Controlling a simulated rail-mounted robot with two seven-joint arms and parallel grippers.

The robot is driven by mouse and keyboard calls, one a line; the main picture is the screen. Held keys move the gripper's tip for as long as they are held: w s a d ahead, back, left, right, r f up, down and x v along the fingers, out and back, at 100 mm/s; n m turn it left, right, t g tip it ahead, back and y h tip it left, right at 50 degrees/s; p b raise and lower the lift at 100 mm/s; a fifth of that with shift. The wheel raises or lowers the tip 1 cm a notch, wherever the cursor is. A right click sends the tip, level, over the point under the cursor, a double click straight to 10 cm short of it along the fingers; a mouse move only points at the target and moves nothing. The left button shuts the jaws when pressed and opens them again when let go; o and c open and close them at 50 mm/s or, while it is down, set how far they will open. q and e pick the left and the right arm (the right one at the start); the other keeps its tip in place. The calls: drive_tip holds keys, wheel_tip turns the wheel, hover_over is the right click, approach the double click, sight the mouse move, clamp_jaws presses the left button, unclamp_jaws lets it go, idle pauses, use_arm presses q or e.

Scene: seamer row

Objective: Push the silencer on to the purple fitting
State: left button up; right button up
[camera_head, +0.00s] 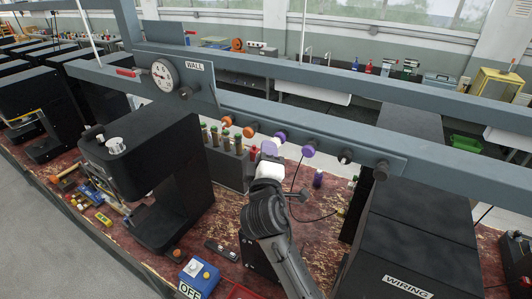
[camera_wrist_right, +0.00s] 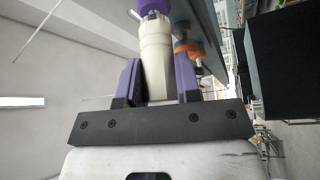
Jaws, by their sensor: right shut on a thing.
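My right gripper (camera_head: 269,150) is up near the rail, beside the left one of two purple fittings (camera_head: 280,137). In the right wrist view its purple fingers (camera_wrist_right: 158,82) are shut on a cream, stepped cylinder, the silencer (camera_wrist_right: 156,48). The silencer's far end points at a purple fitting (camera_wrist_right: 153,5) at the top edge of that view. The two overlap in the picture, and I cannot tell whether they touch. The silencer is not clearly visible in the head view. The other purple fitting (camera_head: 309,148) is to the right. My left gripper is not in view.
Orange fittings (camera_head: 250,129) sit left of the purple ones on the rail, with dark fittings (camera_head: 345,156) to the right. A gauge (camera_head: 165,75) is further left. Below stand a rack of green-topped items (camera_head: 238,143), a black machine (camera_head: 150,170) and the WIRING box (camera_head: 420,240).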

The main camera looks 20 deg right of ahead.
drive_tip(key=shift+w+d, duration=0.3)
drive_tip(key=shift+d, duration=0.05)
idle(0.6)
drive_tip(key=o, duration=1)
drive_tip(key=shift+c, duration=0.2)
drive_tip(key=shift+s, duration=0.1)
drive_tip(key=shift+s+a+f, duration=0.15)
drive_tip(key=shift+s, duration=0.05)
drive_tip(key=b+v, duration=0.4)
drive_tip(key=v, duration=0.9)
drive_tip(key=shift+s, duration=0.1)
